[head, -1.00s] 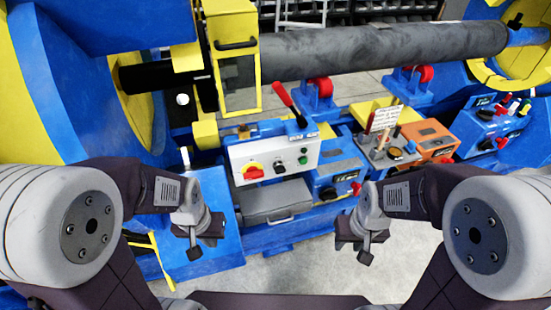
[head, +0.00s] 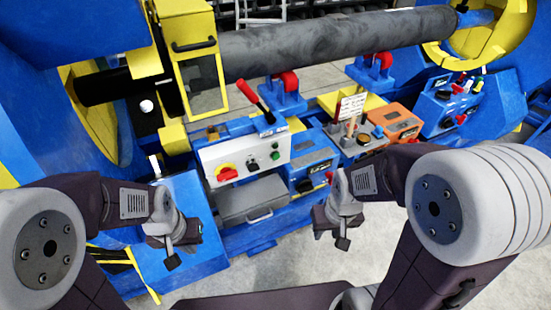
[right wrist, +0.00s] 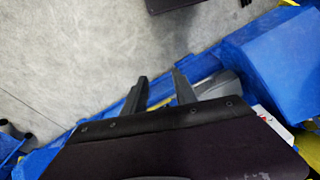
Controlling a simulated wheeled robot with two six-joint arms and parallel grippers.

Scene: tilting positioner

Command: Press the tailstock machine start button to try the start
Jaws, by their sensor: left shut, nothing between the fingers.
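A white control panel (head: 245,157) sits at the middle of the machine in the head view. It has a red knob on yellow, a black knob and a green button (head: 275,155). A blue box (head: 448,103) with red and other coloured controls stands at the far right, near the yellow-ringed end. Labels are too small to read, so I cannot tell which control is the tailstock start button. My left gripper (head: 172,256) is shut and empty, below left of the panel. My right gripper (head: 340,238) is below right of it; its fingers (right wrist: 160,92) are apart and empty in the right wrist view.
A red-handled lever (head: 256,98) rises behind the panel. A grey drawer box (head: 252,202) is below it. A blue box (head: 312,165) and an orange box (head: 397,121) stand to the right. A long dark cylinder (head: 340,40) spans the back. Bare floor (head: 400,225) lies in front.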

